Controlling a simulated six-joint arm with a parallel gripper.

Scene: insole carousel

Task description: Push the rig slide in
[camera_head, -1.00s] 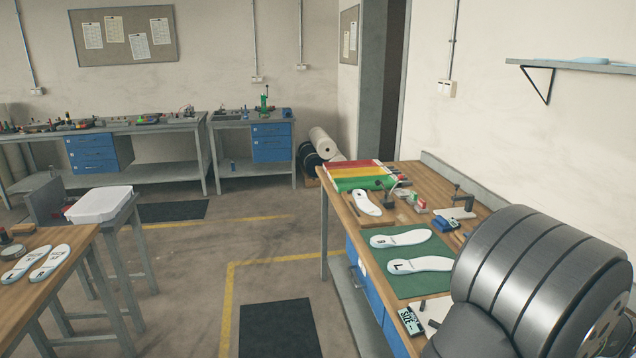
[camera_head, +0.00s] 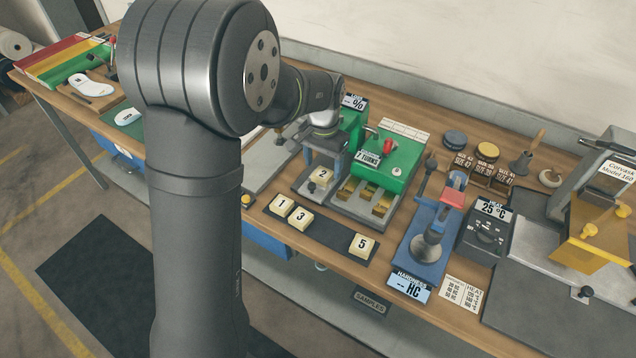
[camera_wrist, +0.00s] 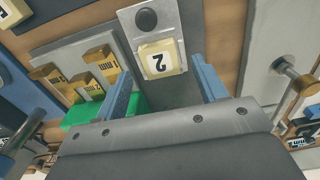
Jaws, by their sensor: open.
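The rig slide (camera_wrist: 168,14) is a light grey plate with a dark round knob, seen at the top of the wrist view. A cream block marked 2 (camera_wrist: 160,60) sits on it; the block also shows in the head view (camera_head: 320,177). My gripper (camera_wrist: 162,68) is open, with one blue finger on each side of the block's near part. I cannot tell whether the fingers touch anything. In the head view my gripper (camera_head: 326,158) is low over the rig, left of the green machine (camera_head: 388,157). The inner part of the slide is hidden beneath my gripper.
Blocks 1 (camera_head: 281,205), 3 (camera_head: 300,219) and 5 (camera_head: 363,245) sit on a dark strip (camera_head: 325,232) in front. A blue hardness press (camera_head: 425,243) stands to the right, then a heater box (camera_head: 487,235) and a yellow machine (camera_head: 590,235).

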